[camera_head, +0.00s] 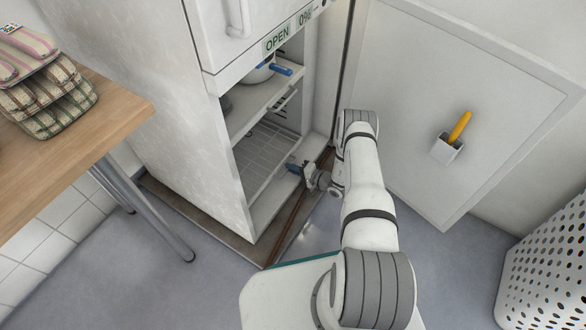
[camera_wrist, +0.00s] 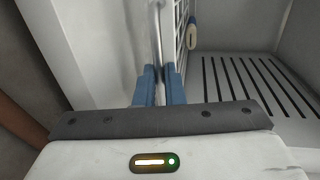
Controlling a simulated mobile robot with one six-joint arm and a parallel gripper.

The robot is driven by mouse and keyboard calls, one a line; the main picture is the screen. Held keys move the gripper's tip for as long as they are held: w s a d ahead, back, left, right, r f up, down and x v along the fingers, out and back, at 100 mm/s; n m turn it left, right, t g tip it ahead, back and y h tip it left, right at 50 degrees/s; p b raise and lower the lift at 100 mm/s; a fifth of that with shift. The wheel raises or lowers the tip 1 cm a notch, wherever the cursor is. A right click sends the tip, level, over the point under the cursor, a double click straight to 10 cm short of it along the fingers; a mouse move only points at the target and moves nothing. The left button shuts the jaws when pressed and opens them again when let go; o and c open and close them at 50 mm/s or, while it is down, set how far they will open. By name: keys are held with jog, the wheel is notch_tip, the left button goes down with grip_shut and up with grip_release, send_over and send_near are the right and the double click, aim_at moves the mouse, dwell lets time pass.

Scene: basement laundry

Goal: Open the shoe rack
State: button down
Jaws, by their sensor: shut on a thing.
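A tall white cabinet (camera_head: 180,100) stands open at the front, with shelves inside. A wire rack (camera_head: 268,148) lies low inside it; a wire grid also shows in the wrist view (camera_wrist: 181,45). I cannot tell for sure which part is the shoe rack. My gripper (camera_head: 296,167) is at the cabinet's lower right front, beside the wire rack. In the wrist view its blue fingers (camera_wrist: 159,85) are close together on a thin pale upright edge (camera_wrist: 159,40), next to the grid. The exact contact is partly hidden.
A large pale panel (camera_head: 425,95) with a small holder (camera_head: 447,148) stands right of my arm. A wooden table (camera_head: 95,125) is at left. A white perforated basket (camera_head: 555,260) stands at lower right. A pot (camera_head: 258,73) sits on an upper shelf.

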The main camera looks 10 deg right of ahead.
jog(key=shift+s+d, duration=0.1)
dwell(0.3)
jog(key=f+v, duration=0.2)
jog(key=v, duration=1)
jog(key=f+p+v, duration=0.1)
jog(key=f+v, duration=0.2)
jog(key=v, duration=0.8)
jog(key=shift+v, duration=0.95)
jog(key=shift+d+f, duration=0.1)
jog(key=shift+f, duration=0.05)
jog(key=c, duration=1.5)
grip_release()
jog(key=shift+c, duration=0.2)
jog(key=p+v, duration=0.2)
jog(key=v, duration=0.5)
jog(key=shift+s+d, duration=0.3)
